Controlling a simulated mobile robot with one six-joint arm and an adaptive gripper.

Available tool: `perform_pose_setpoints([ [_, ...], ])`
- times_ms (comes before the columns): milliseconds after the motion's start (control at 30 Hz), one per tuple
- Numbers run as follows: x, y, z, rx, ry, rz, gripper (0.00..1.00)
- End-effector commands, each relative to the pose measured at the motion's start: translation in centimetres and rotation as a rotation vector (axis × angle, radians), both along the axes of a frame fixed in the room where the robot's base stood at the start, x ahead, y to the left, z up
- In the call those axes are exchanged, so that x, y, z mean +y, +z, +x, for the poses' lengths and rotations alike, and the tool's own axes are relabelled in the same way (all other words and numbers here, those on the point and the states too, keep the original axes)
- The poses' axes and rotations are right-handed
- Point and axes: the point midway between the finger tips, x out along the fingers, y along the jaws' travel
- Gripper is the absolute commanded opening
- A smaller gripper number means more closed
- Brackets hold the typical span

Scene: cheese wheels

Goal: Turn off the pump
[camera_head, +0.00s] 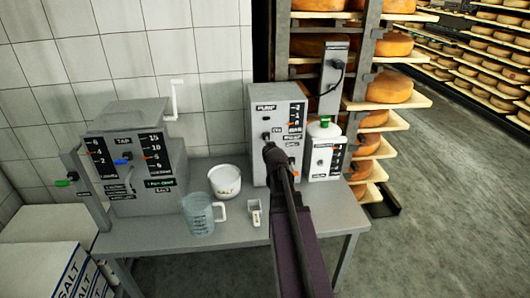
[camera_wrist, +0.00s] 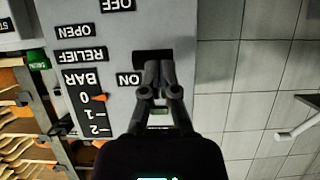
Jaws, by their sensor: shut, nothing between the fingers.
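The pump (camera_head: 259,104) is a grey box labelled PUMP, standing on the table against the wall. A small dark switch (camera_head: 266,137) shows on its front in the head view, just above my fingertips. In the upside-down wrist view the pump's front panel (camera_wrist: 115,50) has a dark slot (camera_wrist: 153,56), with the OFF label above it in the picture and the ON label below. My gripper (camera_head: 271,151) is shut and empty, its fingertips (camera_wrist: 159,70) at the slot's lower edge in the wrist view. The fingers hide part of the slot; I cannot tell whether they touch the switch.
A white device with a green top (camera_head: 326,155) stands close right of the pump. A white bowl (camera_head: 224,181), a clear jug (camera_head: 199,214) and a small scoop (camera_head: 255,212) stand to the left, beyond them the TAP machine (camera_head: 150,140). Cheese shelves (camera_head: 405,100) rise at right.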

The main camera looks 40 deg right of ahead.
Motion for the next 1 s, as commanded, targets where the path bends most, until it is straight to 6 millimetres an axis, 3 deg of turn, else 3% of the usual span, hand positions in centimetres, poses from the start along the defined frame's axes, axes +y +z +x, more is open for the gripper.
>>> perform_pose_setpoints([
  [567,-0.9,1.5,-0.5,0.001,-0.012,0.000,0.00],
  [1000,-0.9,1.6,-0.5,0.000,-0.012,0.001,0.00],
])
